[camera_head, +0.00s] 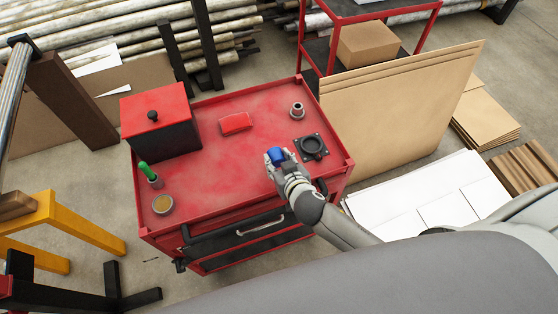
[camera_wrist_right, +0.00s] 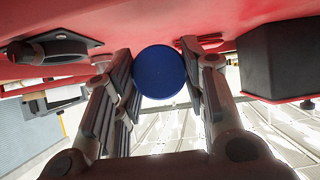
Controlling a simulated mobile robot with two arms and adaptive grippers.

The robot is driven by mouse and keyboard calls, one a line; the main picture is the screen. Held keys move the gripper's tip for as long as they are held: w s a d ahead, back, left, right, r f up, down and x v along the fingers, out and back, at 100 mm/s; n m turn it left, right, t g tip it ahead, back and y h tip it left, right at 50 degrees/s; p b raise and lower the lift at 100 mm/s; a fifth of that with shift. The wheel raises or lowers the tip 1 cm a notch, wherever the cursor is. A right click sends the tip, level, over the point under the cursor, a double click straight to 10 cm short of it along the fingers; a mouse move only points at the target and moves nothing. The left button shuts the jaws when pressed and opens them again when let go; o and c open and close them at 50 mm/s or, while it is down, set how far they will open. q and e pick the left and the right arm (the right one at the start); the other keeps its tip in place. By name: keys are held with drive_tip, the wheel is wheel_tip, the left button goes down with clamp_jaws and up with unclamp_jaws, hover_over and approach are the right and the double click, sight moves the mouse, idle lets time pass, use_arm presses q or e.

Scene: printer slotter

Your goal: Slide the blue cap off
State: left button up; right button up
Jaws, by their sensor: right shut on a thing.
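The blue cap (camera_head: 276,155) is between the fingers of my right gripper (camera_head: 275,160), above the front right part of the red table top. In the right wrist view the round blue face of the cap (camera_wrist_right: 160,72) sits between the two fingers of the right gripper (camera_wrist_right: 162,85), which are shut on it. I cannot tell whether the cap sits on anything, since the gripper hides what is under it. My left gripper is not in view.
A black square plate with a ring (camera_head: 311,146) lies just right of the gripper. On the red cart (camera_head: 210,173) also stand a metal flanged part (camera_head: 297,110), a red block (camera_head: 236,123), a red-topped black box (camera_head: 158,120), a green-handled tool (camera_head: 148,172) and a round tin (camera_head: 163,204).

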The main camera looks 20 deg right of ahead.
drive_tip(key=shift+f+b, duration=0.55)
drive_tip(key=shift+f, duration=0.15)
drive_tip(key=shift+f, duration=0.2)
drive_tip(key=o, duration=1.1)
drive_tip(key=v, duration=1.2)
